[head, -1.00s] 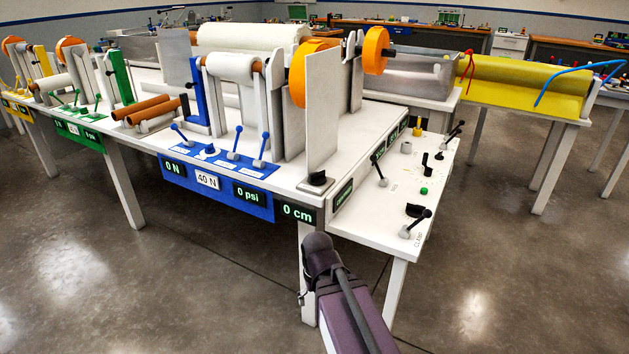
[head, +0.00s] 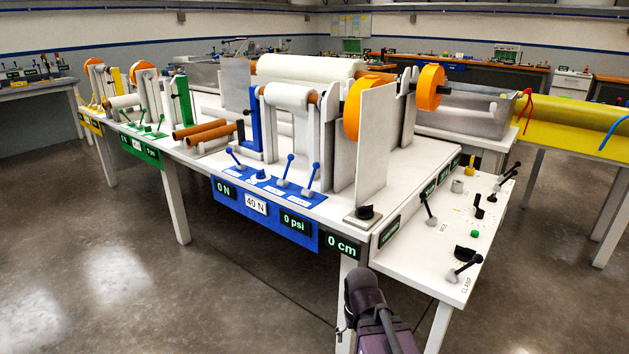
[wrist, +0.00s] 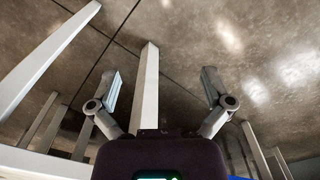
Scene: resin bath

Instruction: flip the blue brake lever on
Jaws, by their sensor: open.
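Several blue-handled levers stand on the blue control panel at the front of the white machine table in the head view: a left lever (head: 234,157), a middle lever (head: 287,169) and a right lever (head: 311,178). Their labels are too small to read, so I cannot tell which is the brake. The left lever leans left; the other two stand nearly upright. My gripper (wrist: 162,92) is open and empty in the wrist view, its two fingers spread above the floor and table legs. In the head view my arm is at the bottom, right of the blue panel; its fingers are hidden.
A white side shelf (head: 440,270) with black levers and knobs juts out at right. An upright grey plate (head: 375,150) stands right of the blue levers. A green panel (head: 140,150) and yellow panel (head: 90,122) lie further left. The floor before the table is clear.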

